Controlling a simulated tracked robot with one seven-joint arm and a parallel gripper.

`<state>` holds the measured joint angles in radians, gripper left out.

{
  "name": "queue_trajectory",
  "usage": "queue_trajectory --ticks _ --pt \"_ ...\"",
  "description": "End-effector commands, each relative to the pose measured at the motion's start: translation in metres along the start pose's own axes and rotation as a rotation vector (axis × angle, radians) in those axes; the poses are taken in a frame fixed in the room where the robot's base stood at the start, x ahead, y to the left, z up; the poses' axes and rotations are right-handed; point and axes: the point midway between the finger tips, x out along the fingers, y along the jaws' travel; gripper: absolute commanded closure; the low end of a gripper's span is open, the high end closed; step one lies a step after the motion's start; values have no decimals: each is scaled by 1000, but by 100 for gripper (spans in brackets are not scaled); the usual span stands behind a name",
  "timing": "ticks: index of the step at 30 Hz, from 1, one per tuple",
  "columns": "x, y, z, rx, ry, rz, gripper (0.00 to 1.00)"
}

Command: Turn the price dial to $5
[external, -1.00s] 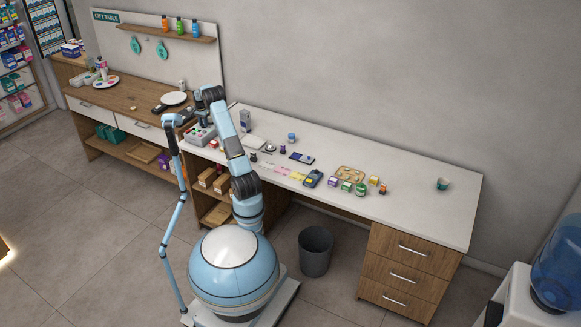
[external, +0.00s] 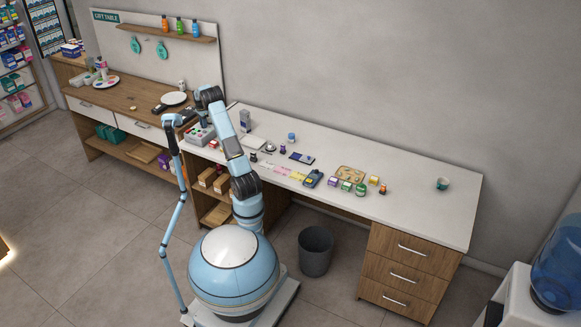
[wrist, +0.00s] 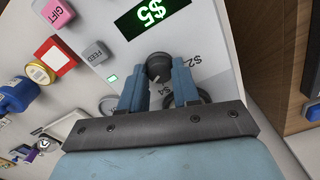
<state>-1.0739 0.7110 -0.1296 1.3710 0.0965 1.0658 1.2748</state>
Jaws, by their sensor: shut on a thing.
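The price dial (wrist: 159,66) is a dark round knob on the pale panel of a machine (external: 200,135) at the left part of the white counter. My gripper (wrist: 160,80) is shut on the dial, with one blue finger on each side of it. Green digits on the black display (wrist: 152,14) above the dial read $5, seen tilted. A printed $2 and part of another label show right of the dial. In the external view the dial is too small to make out.

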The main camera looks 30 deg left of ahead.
Motion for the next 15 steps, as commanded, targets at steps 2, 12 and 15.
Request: queue_trajectory --ticks 2,12,15 --pt "0 0 -1 1 2 -2 99" --pt "0 0 -1 0 1 -2 56" --pt "0 0 -1 0 1 -1 46"
